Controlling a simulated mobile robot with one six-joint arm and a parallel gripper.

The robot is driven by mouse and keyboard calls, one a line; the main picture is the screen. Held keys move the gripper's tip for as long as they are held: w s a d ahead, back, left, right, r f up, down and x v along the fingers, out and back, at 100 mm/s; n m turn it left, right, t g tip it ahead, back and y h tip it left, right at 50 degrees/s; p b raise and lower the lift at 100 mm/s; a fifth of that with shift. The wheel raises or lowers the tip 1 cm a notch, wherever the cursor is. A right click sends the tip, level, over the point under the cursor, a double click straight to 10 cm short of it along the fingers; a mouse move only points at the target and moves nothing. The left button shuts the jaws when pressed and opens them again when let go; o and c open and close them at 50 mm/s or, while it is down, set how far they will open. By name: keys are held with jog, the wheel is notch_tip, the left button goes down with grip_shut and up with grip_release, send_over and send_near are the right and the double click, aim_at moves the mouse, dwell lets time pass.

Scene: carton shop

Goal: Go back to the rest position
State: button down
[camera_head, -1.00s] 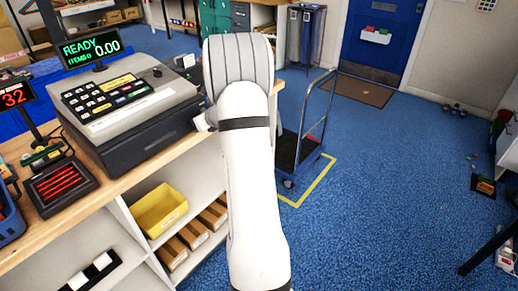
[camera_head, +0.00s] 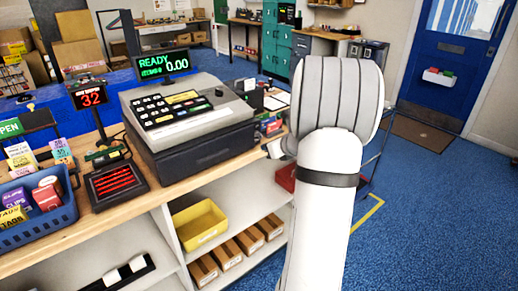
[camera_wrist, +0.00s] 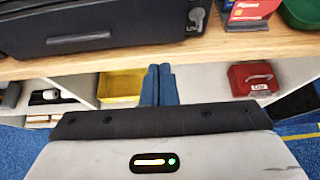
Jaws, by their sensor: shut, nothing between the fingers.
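My gripper (camera_wrist: 160,84) shows in the wrist view as two blue fingers pressed together, shut and empty. It points toward the front of the wooden counter (camera_wrist: 150,65), with the shelf space below it. In the head view my white and grey arm stands right of the counter (camera_head: 150,200), and the fingers are hidden behind it. The cash register (camera_head: 190,125) sits on the counter to the left of my arm. Its dark lower part (camera_wrist: 100,25) fills the upper left of the wrist view.
A yellow bin (camera_head: 200,222) and several cardboard boxes (camera_head: 228,255) sit on the shelf under the counter. A blue basket (camera_head: 35,215) stands on the counter's left. Blue floor (camera_head: 430,220) is open to the right.

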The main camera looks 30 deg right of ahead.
jog(key=shift+v, duration=1.65)
jog(key=s+a+r+n+g+y, duration=0.1)
jog(key=s+a+n+g+y, duration=0.15)
jog(key=a+n, duration=0.7)
jog(key=s+a+r+n+g+y, duration=0.1)
jog(key=s+a+n+g, duration=0.4)
jog(key=a, duration=0.8)
jog(key=s+a+f+n+g+h, duration=0.1)
jog(key=s+a+n+h, duration=0.1)
jog(key=s+n, duration=0.6)
jog(key=s+a+n+g+h, duration=0.1)
jog(key=s+a+n+h, duration=0.2)
jog(key=s+n, duration=0.5)
jog(key=a+n, duration=0.1)
jog(key=n, duration=0.3)
jog(key=shift+a+f, duration=0.4)
